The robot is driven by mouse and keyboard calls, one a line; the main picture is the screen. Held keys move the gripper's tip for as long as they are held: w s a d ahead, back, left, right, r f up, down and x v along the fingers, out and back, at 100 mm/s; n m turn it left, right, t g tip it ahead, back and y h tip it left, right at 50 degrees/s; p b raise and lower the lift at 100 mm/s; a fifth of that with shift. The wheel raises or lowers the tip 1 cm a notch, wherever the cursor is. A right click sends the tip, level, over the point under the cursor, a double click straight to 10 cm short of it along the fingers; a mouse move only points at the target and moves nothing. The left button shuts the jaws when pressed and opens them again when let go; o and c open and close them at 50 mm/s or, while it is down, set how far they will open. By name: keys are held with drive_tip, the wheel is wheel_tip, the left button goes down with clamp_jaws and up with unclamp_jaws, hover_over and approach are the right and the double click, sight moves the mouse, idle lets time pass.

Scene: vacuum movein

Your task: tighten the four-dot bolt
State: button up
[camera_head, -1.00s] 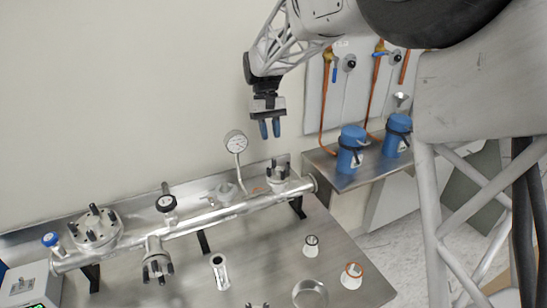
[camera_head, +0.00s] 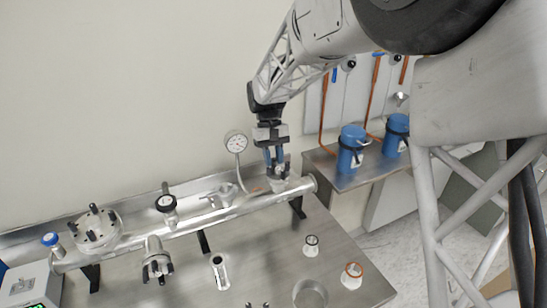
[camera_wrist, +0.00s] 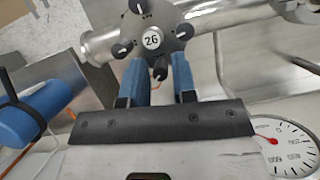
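My gripper (camera_head: 275,164) points down at the small bolted flange (camera_head: 279,183) at the right end of the steel pipe. In the wrist view the flange has a round centre label (camera_wrist: 152,39) and dark bolts around it. My gripper's blue fingers (camera_wrist: 158,68) are apart, one on each side of the nearest bolt (camera_wrist: 160,71), with gaps visible beside it. Other bolts sit at the top (camera_wrist: 138,6), left (camera_wrist: 122,48) and right (camera_wrist: 184,32). Pale marks show on bolt heads, but I cannot count the dots. In the head view my fingers partly hide the flange.
A pressure gauge (camera_head: 236,143) stands just left of my gripper and shows in the wrist view (camera_wrist: 285,148). The pipe (camera_head: 205,221) carries more flanges leftward. Blue canisters (camera_head: 351,148) stand on the right shelf. Loose fittings (camera_head: 311,245) lie on the table in front.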

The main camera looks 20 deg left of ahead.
clamp_jaws()
drive_tip(key=shift+m, duration=0.3)
drive_tip(key=shift+m+y, duration=0.3)
drive_tip(key=shift+m, duration=0.1)
unclamp_jaws()
drive_tip(key=shift+r, duration=0.2)
